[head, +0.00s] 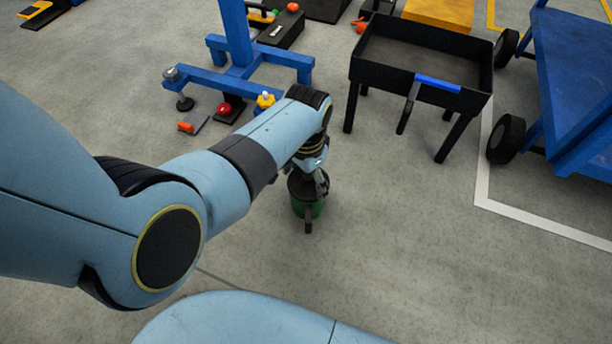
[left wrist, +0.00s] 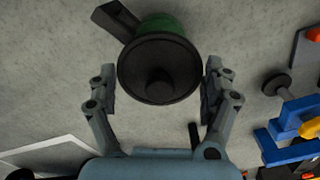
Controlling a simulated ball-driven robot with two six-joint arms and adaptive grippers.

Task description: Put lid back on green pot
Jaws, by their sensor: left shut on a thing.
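The green pot (head: 314,210) stands on the grey floor under my left gripper, and its dark handle (head: 308,226) points toward the bottom of the head view. In the left wrist view the green pot (left wrist: 168,24) shows only past the upper edge of the lid, with its handle at upper left. The dark round lid (left wrist: 183,87) with a central knob lies between the fingers of my left gripper (left wrist: 160,88), which is shut on it at its sides. The lid is over the pot; I cannot tell whether they touch. My right gripper is not in view.
A black tray table (head: 365,88) with a blue-handled item stands at upper right, beside a blue wheeled cart (head: 575,90). A blue frame (head: 240,78) and small items, including a red button (head: 224,109), are beyond the gripper. Floor right of the pot is clear.

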